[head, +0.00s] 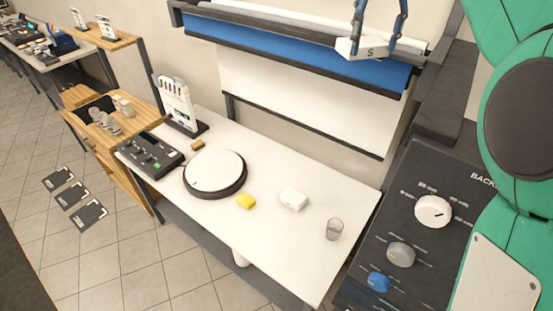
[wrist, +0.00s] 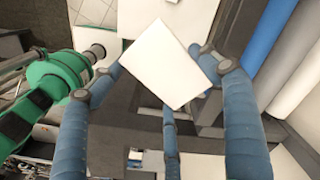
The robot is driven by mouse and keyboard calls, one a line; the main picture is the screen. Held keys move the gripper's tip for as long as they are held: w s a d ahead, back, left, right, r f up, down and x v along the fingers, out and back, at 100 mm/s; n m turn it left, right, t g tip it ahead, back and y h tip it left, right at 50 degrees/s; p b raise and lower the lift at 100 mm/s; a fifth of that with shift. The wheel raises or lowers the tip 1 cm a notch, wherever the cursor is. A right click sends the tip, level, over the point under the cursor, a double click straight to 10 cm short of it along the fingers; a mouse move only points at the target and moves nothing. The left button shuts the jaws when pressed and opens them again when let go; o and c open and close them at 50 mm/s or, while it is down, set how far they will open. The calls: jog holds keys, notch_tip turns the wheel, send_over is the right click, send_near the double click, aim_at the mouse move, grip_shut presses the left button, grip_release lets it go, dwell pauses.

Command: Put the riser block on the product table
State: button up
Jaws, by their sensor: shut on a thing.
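My gripper (head: 378,35) has blue fingers and is shut on a white block (head: 349,48), which I take for the riser block. A dark "S" shows on its side. The block is up in front of the blue backdrop roll, apart from the table. The white table (head: 265,240), which I take for the product table, is below and to the left.
A backdrop roll (head: 290,50) runs behind. A large knob panel (head: 410,240) is at right.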

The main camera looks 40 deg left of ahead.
jog(key=s+a+f+m+b, duration=0.2)
jog(key=a+f, duration=0.2)
jog(key=f, duration=0.9)
jog(key=s+a+f+m+b, duration=0.2)
jog(key=s+a+f, duration=0.1)
jog(key=f, duration=1)
jog(key=s+a+f+m+b, duration=0.2)
jog(key=a+f+b, duration=0.15)
jog(key=f, duration=0.95)
jog(key=s+d+f+m+b, duration=0.1)
jog(key=s+d+f+m, duration=0.1)
jog(key=s+f, duration=0.5)
jog(key=s+d+f+m+b, duration=0.1)
jog(key=s+f, duration=0.5)
jog(key=f, duration=1)
jog(key=s+d+f+m+b, duration=0.2)
jog(key=s+f, duration=0.5)
jog(key=f, duration=0.5)
jog(key=shift+s+d+f+m+b, duration=0.1)
jog(key=shift+s+d+m+b, duration=0.15)
jog(key=shift+m, duration=0.2)
jog(key=shift+s+d+f+m+b, duration=0.1)
jog(key=shift+m+b, duration=0.2)
jog(key=shift+m, duration=0.15)
jog(key=shift+a, duration=0.15)
